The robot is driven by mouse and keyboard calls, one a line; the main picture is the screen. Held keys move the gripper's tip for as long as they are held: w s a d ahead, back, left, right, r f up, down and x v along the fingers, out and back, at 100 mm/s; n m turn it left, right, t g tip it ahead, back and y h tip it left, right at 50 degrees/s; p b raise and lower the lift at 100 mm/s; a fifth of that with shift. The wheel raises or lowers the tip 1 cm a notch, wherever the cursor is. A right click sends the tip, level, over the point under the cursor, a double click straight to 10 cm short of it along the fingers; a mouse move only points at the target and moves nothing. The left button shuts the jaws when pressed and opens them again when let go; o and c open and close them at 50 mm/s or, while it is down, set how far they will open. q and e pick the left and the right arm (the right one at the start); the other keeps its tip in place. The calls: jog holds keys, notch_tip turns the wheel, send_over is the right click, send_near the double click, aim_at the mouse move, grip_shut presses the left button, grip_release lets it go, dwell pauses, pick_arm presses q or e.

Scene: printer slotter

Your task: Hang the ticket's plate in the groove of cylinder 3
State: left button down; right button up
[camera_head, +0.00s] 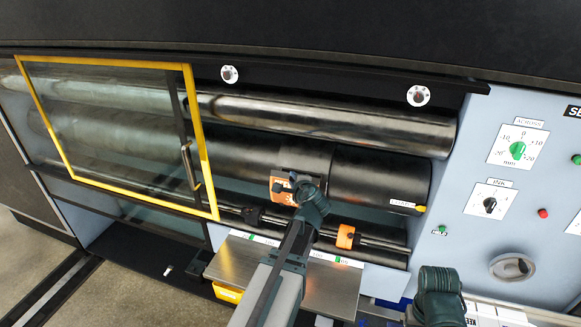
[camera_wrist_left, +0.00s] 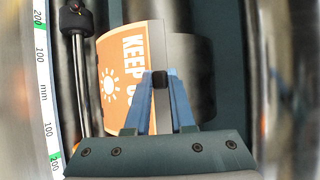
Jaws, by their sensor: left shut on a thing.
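The orange plate (camera_head: 282,190) with white "KEEP" lettering and a sun lies at the large black cylinder (camera_head: 375,178) in the head view. It also shows in the left wrist view (camera_wrist_left: 112,85), curved, with a plain grey strip on its right. My left gripper (camera_head: 305,188) is in front of that cylinder; in the left wrist view its blue fingers (camera_wrist_left: 160,82) are shut at the plate, with a small black block at the tips. The groove is hidden, and the cylinder's label is too small to read. My right gripper's fingers do not show.
A yellow-framed glass door (camera_head: 204,150) covers the left side. Below the cylinder runs a rod with an orange slider (camera_head: 345,237) above a marked scale (camera_head: 335,261). A metal shelf (camera_head: 325,283) lies in front. A knob panel (camera_head: 530,190) stands right.

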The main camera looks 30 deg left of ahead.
pick_arm(q)
jog(key=shift+s+d, duration=0.15)
dwell(0.3)
jog(key=shift+w+a+f+b, duration=0.15)
jog(key=shift+w+f+b, duration=0.2)
jog(key=shift+w, duration=0.3)
jog(key=shift+w+a+f+b, duration=0.2)
jog(key=shift+w+b, duration=0.1)
jog(key=shift+w, duration=0.35)
jog(key=shift+w+a+f+b, duration=0.1)
jog(key=shift+w+f+b, duration=0.25)
jog(key=shift+w, duration=0.3)
jog(key=shift+w+a+f+b, duration=0.15)
jog(key=shift+w+f+b, duration=0.15)
jog(key=shift+w, duration=0.3)
jog(key=shift+w+a+f+b, duration=0.1)
jog(key=shift+w+f+b, duration=0.15)
jog(key=shift+w, duration=0.3)
jog(key=c, duration=0.7)
grip_release()
